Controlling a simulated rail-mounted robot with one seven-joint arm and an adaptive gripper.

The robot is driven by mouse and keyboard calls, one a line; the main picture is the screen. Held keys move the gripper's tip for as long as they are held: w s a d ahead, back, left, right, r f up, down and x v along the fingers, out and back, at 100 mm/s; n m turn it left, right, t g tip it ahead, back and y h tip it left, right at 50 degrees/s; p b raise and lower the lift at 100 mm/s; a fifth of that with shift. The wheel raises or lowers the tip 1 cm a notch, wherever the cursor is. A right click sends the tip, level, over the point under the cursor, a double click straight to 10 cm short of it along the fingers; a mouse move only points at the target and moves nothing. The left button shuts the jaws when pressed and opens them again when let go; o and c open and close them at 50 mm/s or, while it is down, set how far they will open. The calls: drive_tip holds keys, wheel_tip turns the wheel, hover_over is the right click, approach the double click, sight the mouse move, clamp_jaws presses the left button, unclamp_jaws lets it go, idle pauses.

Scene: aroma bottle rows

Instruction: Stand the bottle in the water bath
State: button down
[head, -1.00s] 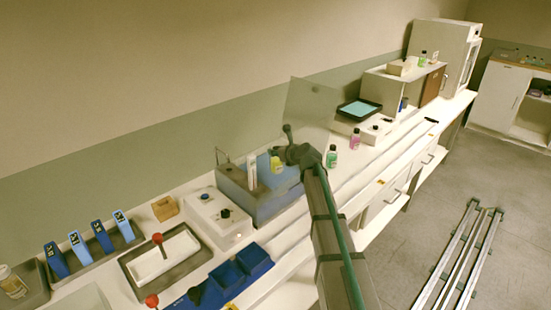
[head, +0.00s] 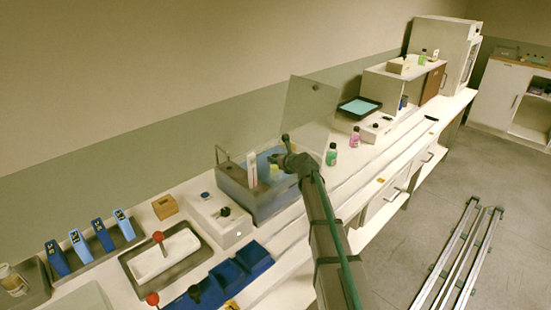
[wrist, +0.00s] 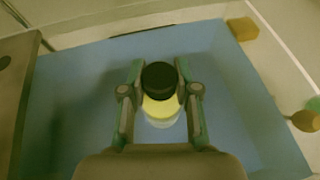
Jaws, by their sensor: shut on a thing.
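The bottle has a black cap (wrist: 160,78) and yellow contents (wrist: 160,107). My gripper (wrist: 160,88) is shut on it, with one finger on each side near the cap. In the head view the yellow bottle (head: 275,173) shows inside the grey water bath (head: 283,206), below the rim. The blue interior of the bath (wrist: 85,100) surrounds the bottle in the wrist view. The bottle looks about upright. I cannot tell whether its base touches the bath floor. My arm partly covers the bath's right end.
A clear raised panel (head: 308,103) stands behind the bath. A white device with knobs (head: 220,218) is to its left. A green bottle (head: 331,155) and a pink bottle (head: 355,137) stand on the bench to the right. A blue rack (head: 240,268) lies in front.

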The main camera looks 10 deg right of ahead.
drive_tip(key=shift+f, duration=0.1)
drive_tip(key=c, duration=0.8)
unclamp_jaws()
drive_tip(key=shift+c, duration=0.2)
drive_tip(key=shift+r, duration=0.25)
drive_tip(key=b+v, duration=0.1)
drive_tip(key=v, duration=1.1)
drive_tip(key=shift+r+b, duration=0.35)
